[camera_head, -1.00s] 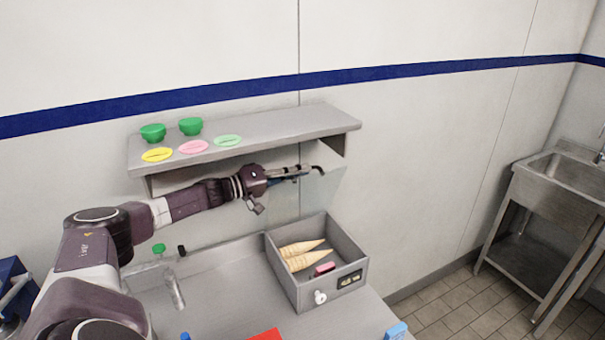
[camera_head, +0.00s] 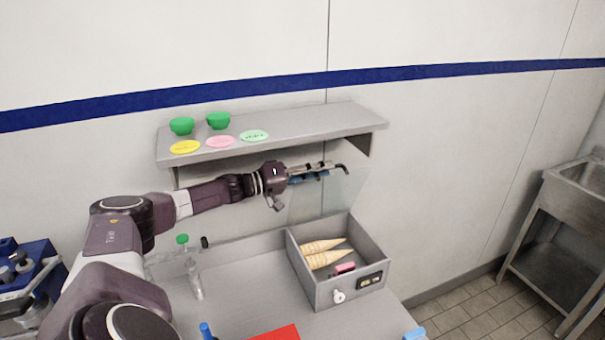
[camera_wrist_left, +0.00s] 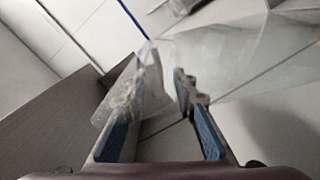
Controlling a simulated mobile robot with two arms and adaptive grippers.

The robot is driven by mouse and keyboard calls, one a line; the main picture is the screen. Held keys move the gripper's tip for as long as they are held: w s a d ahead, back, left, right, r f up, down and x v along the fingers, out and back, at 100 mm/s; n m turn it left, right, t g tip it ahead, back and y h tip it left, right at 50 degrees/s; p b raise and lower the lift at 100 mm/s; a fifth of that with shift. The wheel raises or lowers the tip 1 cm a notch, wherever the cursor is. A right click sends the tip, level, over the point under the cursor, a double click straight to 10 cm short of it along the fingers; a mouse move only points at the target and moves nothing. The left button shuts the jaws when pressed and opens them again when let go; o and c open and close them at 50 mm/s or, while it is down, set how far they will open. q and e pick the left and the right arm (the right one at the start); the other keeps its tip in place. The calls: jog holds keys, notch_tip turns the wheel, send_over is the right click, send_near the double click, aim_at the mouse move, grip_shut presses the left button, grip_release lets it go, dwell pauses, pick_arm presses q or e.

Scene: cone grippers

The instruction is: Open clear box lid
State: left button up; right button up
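The grey box (camera_head: 303,277) stands on the worktop, its top open. Its clear lid (camera_head: 345,194) stands raised at the box's back edge, near the wall and just under the shelf. My left gripper (camera_head: 325,171) is at the lid's upper part, reaching in from the left. In the left wrist view, the fingers (camera_wrist_left: 168,95) are apart, with the see-through lid (camera_wrist_left: 235,55) beyond and around them. I cannot tell whether they touch it. Two cones (camera_head: 325,259) and a pink item (camera_head: 345,268) lie in the box. My right gripper is not in view.
A grey shelf (camera_head: 310,128) above holds two green bowls (camera_head: 218,121) and coloured discs (camera_head: 220,142). A clear bottle (camera_head: 194,278) stands left of the box, a red item (camera_head: 276,334) in front. A metal sink stand (camera_head: 560,225) is at the far right.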

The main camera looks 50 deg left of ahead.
pick_arm(q)
jog(key=v, duration=1.1)
jog(key=shift+a, duration=0.1)
dwell(0.4)
